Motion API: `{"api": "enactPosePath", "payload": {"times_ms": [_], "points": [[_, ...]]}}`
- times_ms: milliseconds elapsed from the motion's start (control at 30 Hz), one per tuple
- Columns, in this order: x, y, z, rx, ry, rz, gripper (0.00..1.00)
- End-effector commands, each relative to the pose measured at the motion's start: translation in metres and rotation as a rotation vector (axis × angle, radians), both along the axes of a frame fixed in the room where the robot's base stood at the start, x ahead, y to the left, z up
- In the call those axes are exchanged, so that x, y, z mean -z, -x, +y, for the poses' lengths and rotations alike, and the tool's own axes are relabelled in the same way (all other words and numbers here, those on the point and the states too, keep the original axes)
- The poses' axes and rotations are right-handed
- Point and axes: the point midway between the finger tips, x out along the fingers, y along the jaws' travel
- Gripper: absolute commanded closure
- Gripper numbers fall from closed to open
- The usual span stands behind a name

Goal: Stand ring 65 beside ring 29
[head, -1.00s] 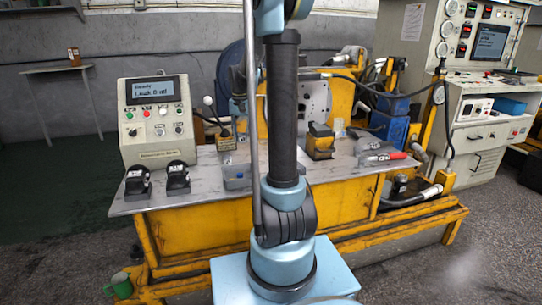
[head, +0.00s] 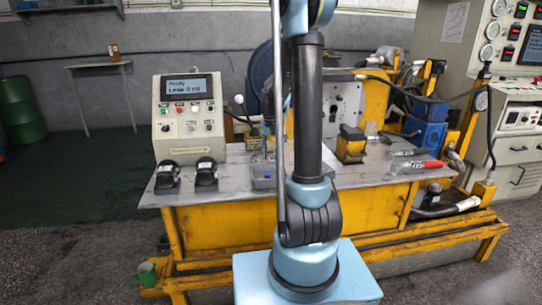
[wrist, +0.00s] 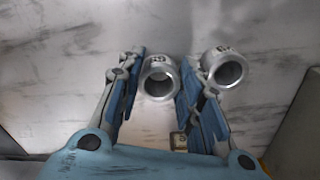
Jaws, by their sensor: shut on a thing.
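My gripper (wrist: 163,72) has its two blue-padded fingers on either side of a short silver metal ring (wrist: 158,90) in the wrist view. It is shut on this ring, whose open bore faces the camera. A second, similar silver ring (wrist: 231,72) is just right of the right finger, apart from the held ring. Both rings carry small dark numbers on their rims, too small to read with certainty, so I cannot tell which is 65 and which is 29.
A grey, scuffed worktop (head: 370,175) stands on a yellow frame. A small pale block (wrist: 179,141) lies near the gripper.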

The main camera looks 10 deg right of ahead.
Motion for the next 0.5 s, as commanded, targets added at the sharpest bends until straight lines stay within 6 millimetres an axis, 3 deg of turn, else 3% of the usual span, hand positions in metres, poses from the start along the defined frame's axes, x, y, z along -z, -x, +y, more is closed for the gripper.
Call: {"api": "enactPosePath", "payload": {"times_ms": [400, 433, 500], "points": [[0.0062, -0.0001, 0.0003, 0.000, 0.000, 0.000, 0.96], [0.0062, -0.0001, 0.0003, 0.000, 0.000, 0.000, 0.62], [0.0060, -0.0001, 0.0003, -0.001, 0.000, 0.000, 0.58]]}}
